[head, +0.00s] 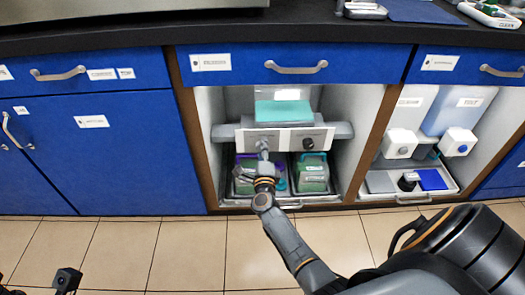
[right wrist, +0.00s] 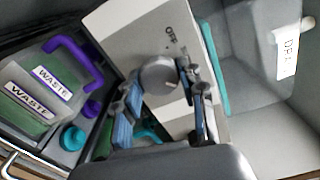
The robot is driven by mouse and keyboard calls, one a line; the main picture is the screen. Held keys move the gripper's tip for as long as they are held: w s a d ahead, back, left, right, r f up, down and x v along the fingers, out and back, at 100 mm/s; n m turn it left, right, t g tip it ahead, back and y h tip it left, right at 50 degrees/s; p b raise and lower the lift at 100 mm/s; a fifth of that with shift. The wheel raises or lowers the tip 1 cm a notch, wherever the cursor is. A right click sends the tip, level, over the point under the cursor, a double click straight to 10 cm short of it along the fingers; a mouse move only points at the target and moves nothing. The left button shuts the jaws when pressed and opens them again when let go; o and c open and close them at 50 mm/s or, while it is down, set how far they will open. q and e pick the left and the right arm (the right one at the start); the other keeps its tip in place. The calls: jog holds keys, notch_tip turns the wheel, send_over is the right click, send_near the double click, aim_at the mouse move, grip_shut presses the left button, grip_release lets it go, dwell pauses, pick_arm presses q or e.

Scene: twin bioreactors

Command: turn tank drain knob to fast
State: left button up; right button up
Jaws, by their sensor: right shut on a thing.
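A pale panel (head: 290,139) carries two round knobs inside the open cabinet bay. The left knob in the head view is partly covered by my right gripper (head: 263,163); the right knob (head: 308,144) is clear. In the right wrist view the grey knob (right wrist: 158,75) sits between my fingers, below the printed word OFF (right wrist: 170,34). My right gripper (right wrist: 163,103) is shut on this knob. Other markings around it are hidden or too blurred to read. Dark parts at the lower left of the head view may be my left gripper (head: 67,279); its fingers are unclear.
Below the panel stand green containers (head: 312,173), with WASTE labels (right wrist: 52,80) on the left one, in a tray. A bay to the right holds two jugs (head: 468,108). Blue cabinet doors (head: 95,155) are left; tiled floor is clear in front.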

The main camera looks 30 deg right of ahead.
jog(key=shift+o, duration=0.2)
jog(key=shift+f, duration=0.1)
jog(key=shift+c, duration=0.2)
jog(key=o, duration=1.2)
jog(key=v, duration=1.2)
